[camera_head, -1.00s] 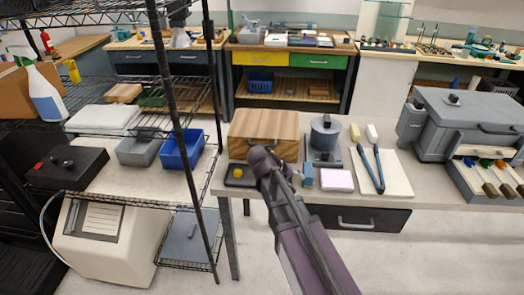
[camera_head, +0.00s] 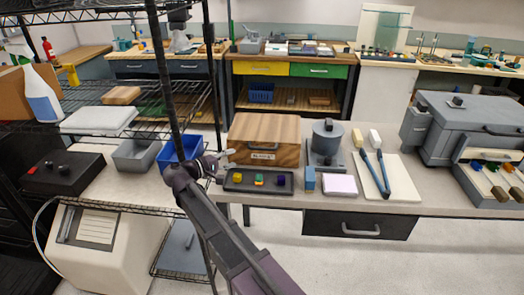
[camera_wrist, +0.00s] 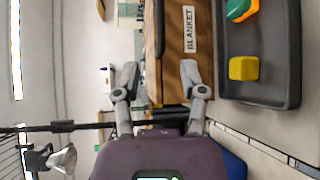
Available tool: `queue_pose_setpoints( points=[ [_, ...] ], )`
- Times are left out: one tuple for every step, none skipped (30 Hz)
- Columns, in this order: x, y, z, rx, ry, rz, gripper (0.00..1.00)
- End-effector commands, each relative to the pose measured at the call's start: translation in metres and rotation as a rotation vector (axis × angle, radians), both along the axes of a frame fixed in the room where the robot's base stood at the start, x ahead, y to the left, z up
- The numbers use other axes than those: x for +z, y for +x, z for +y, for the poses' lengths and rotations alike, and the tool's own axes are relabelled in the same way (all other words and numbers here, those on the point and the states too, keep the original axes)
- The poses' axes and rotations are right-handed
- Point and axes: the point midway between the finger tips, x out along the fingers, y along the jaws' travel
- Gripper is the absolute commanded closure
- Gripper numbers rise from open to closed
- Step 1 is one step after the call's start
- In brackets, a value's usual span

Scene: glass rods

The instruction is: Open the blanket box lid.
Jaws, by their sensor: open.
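The blanket box (camera_head: 255,131) is a brown wood-grained box at the left end of the grey bench, with its lid down. A pale label reading BLANKET (camera_wrist: 190,30) is on its front, and a dark handle (camera_head: 265,146) is above the label. My gripper (camera_head: 222,160) is at the box's front left corner, left of the label. In the wrist view my gripper (camera_wrist: 160,78) has its two grey fingers apart with the box's edge beyond them. Nothing is held between them. Whether a finger touches the box cannot be told.
A dark tray (camera_head: 236,186) with small coloured blocks lies in front of the box. A grey pot-like device (camera_head: 327,135) stands to its right. A wire rack with a blue bin (camera_head: 182,151) and a dark post (camera_head: 163,90) is close on the left. Free floor lies in front.

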Motion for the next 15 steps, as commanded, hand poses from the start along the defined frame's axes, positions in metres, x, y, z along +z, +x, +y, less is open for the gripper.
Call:
queue_pose_setpoints(
  points=[
    [0.0001,-0.0001,-0.0004,0.0,0.0,0.0,0.46],
    [0.0001,0.0,-0.0004,0.0,0.001,0.001,0.46],
    [0.0001,0.0,-0.0006,0.0,0.001,0.001,0.46],
    [0.0001,0.0001,-0.0006,0.0,0.001,0.001,0.46],
    [0.0,0.0001,-0.0007,-0.001,0.001,0.001,0.46],
    [0.0,0.0002,-0.0009,-0.001,0.001,0.001,0.46],
    [-0.0001,0.0003,-0.0011,-0.001,0.001,0.001,0.46],
    [-0.0002,0.0006,-0.0014,-0.001,0.001,0.001,0.46],
    [-0.0004,0.0011,-0.0019,-0.001,0.001,0.001,0.46],
    [-0.0005,0.0015,-0.0026,-0.001,0.001,0.001,0.46],
    [-0.0008,0.0022,-0.0032,-0.001,0.001,0.001,0.46],
    [-0.0011,0.0033,-0.0044,-0.001,0.001,0.001,0.46],
    [-0.0013,0.0044,-0.0054,-0.001,0.001,0.001,0.46],
    [-0.0017,0.0056,-0.0068,-0.001,0.001,0.001,0.46],
    [-0.0022,0.0076,-0.0088,-0.001,0.001,0.001,0.46]
  ],
)
